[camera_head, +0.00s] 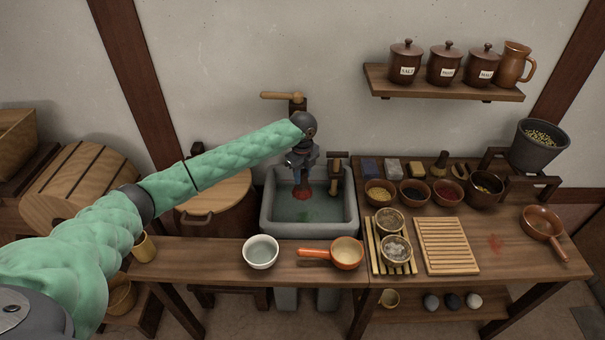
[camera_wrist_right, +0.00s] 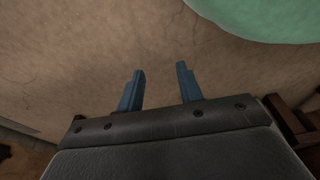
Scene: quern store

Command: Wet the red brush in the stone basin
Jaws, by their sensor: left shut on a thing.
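The grey stone basin (camera_head: 351,208) stands at the middle of the bench against the wall, with greenish water inside. My left gripper (camera_head: 301,166) reaches over the basin, pointing down, shut on the red brush (camera_head: 303,193). The brush's red lower part is down inside the basin, at or close to the water; I cannot tell exactly how deep. The gripper hides its upper part. My right gripper shows only in the right wrist view (camera_wrist_right: 160,70), with two blue fingers apart and nothing between them.
A white bowl (camera_head: 261,253) and an orange-handled pan (camera_head: 346,254) are in front. Several small bowls, a slatted board (camera_head: 447,246) and a red smear (camera_head: 495,242) lie to the right.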

